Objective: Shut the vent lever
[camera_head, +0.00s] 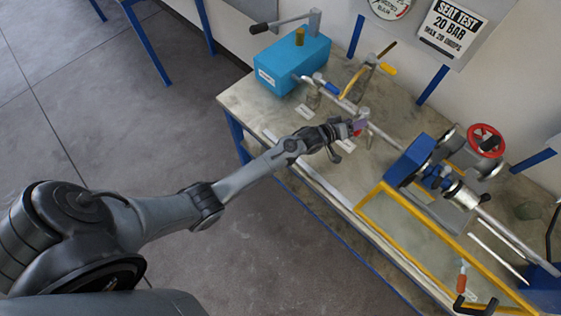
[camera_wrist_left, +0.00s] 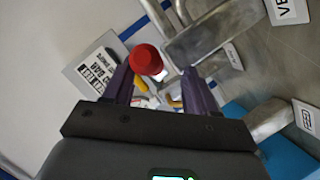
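My left gripper (camera_head: 354,127) is over the bench at the pipe line in the head view. In the left wrist view its two dark purple fingers (camera_wrist_left: 155,72) are apart. A round red knob (camera_wrist_left: 147,60), which looks like the vent lever's end, shows between the fingertips, nearer the left finger. There is a gap to the right finger, and I cannot tell whether the left one touches it. A flat grey metal part (camera_wrist_left: 215,35) lies beside the knob, close to a partly cut-off label starting "VE" (camera_wrist_left: 288,10). In the head view the gripper mostly hides the lever. My right gripper is not in view.
A blue pump box (camera_head: 293,64) stands at the bench's back left. A yellow-handled valve (camera_head: 352,82) is behind the gripper. A red handwheel (camera_head: 485,140) and a yellow frame (camera_head: 410,208) stand to the right. The bench's front edge is clear near my arm.

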